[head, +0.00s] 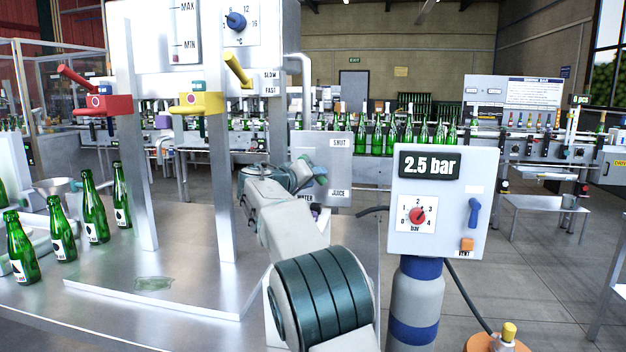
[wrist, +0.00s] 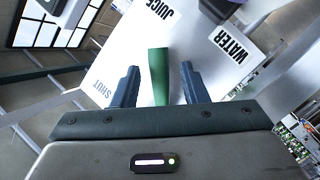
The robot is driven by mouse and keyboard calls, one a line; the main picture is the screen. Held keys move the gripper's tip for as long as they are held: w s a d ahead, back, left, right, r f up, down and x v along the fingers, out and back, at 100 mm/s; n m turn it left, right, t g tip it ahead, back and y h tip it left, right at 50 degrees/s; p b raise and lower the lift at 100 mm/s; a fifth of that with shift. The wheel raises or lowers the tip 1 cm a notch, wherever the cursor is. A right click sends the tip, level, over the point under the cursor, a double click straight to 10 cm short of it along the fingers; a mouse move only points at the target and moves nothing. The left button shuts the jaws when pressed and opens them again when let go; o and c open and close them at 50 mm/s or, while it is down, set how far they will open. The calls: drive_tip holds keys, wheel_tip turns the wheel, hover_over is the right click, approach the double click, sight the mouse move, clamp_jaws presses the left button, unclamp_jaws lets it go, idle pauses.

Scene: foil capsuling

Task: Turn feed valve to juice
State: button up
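The feed valve is a grey metal plate (head: 343,158) marked SHUT at the top, WATER at lower left and JUICE at lower right. The plate also shows in the wrist view (wrist: 120,62). Its green handle (wrist: 158,76) lies between the two fingers of my gripper (wrist: 159,84), with a gap on each side. My gripper is open and I see no finger touching the handle. In the head view my gripper (head: 308,172) is in front of the plate and partly covers the WATER label. Which label the handle points to is unclear.
A pressure box (head: 443,203) reading 2.5 bar stands right of my arm. Filler posts (head: 221,170) rise to the left, with red (head: 104,104) and yellow (head: 202,103) levers above. Green bottles (head: 95,207) stand at the left of the steel table (head: 190,300).

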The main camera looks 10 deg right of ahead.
drive_tip(key=b+v, duration=0.1)
drive_tip(key=v, duration=1.2)
drive_tip(key=shift+s+a+b, duration=0.15)
drive_tip(key=shift+s+b, duration=0.05)
drive_tip(key=shift+b, duration=0.1)
